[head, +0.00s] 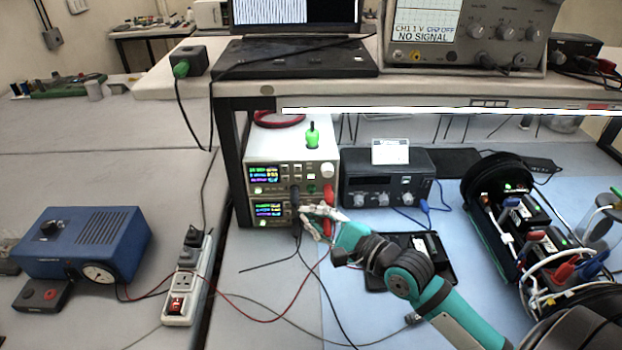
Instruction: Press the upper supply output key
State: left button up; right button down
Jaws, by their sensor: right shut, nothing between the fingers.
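Two white bench power supplies are stacked under the shelf. The upper supply (290,168) has a lit colour display (263,173), small keys, a white knob and coloured terminals on its front. The lower supply (270,211) also has a lit display. My right gripper (306,209) is shut and empty, close in front of the lower supply's right part, below the upper supply's front. It hides part of the lower front. Whether it touches anything cannot be told. The upper output key is too small to make out. My left gripper is not in view.
Black and red leads hang by the supplies. A power strip (188,280) and a blue box (85,243) are left. The shelf (420,90) overhangs.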

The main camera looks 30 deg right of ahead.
aim_at(311, 178)
jog(key=w+d+b, duration=0.3)
jog(key=w, duration=0.4)
jog(key=shift+w+d, duration=0.35)
jog(key=shift+d, duration=0.05)
dwell(1.2)
jog(key=shift+w+d, duration=0.15)
jog(key=shift+w, duration=0.25)
jog(key=shift+w+d, duration=0.2)
jog(key=shift+w, duration=0.1)
dwell(0.5)
dwell(0.3)
jog(key=shift+s+a+p, duration=0.4)
jog(key=shift+s+p, duration=0.35)
jog(key=shift+p, duration=0.15)
